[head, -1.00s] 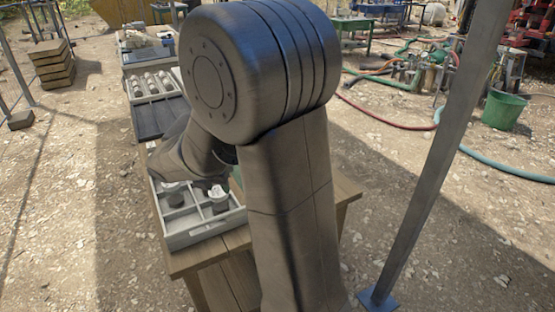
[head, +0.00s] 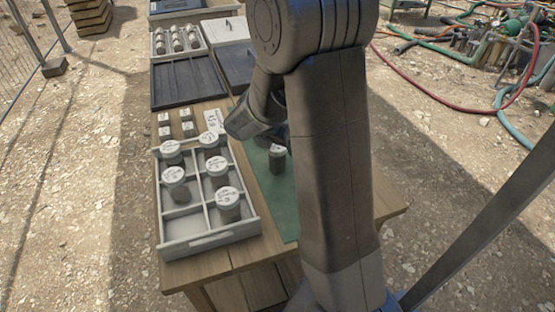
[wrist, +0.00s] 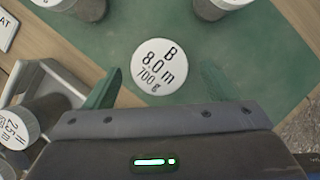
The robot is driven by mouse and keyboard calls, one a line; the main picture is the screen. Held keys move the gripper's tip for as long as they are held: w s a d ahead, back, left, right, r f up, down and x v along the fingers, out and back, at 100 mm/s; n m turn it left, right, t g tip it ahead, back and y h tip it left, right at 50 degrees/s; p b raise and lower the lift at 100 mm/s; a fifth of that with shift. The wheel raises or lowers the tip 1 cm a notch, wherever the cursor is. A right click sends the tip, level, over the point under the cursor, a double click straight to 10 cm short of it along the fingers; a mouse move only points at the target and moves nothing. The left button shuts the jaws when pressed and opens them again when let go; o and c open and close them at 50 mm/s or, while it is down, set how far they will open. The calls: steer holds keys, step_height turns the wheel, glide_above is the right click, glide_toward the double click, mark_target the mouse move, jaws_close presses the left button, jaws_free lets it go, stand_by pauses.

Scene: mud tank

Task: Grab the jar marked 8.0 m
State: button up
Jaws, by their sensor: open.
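The jar marked 8.0 m (wrist: 159,70) stands upright in the wrist view, its round white lid reading B, 8.0 m, 700 g. It is on the green mat (wrist: 125,30). My gripper (wrist: 161,80) is open, one green finger on each side of the lid in the picture; I cannot tell how far above it they are. In the head view a dark jar with a white lid (head: 277,158) stands on the green mat beside my arm. Its label is too small to read there, and my fingers are hidden.
A white divided tray (head: 210,240) with several lidded jars stands left of the mat. Two other jars show at the wrist view's top edge, one at right (wrist: 222,5). A jar reading 2.5 m (wrist: 20,128) is at left. Small blocks and dark trays (head: 188,83) lie behind.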

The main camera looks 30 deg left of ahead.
steer(key=b+x, duration=0.1)
steer(key=x, duration=0.3)
steer(key=shift+w+a+f, duration=0.1)
steer(key=shift+w+f, duration=0.15)
steer(key=shift+f, duration=0.1)
steer(key=shift+r, duration=0.1)
steer(key=c, duration=1.6)
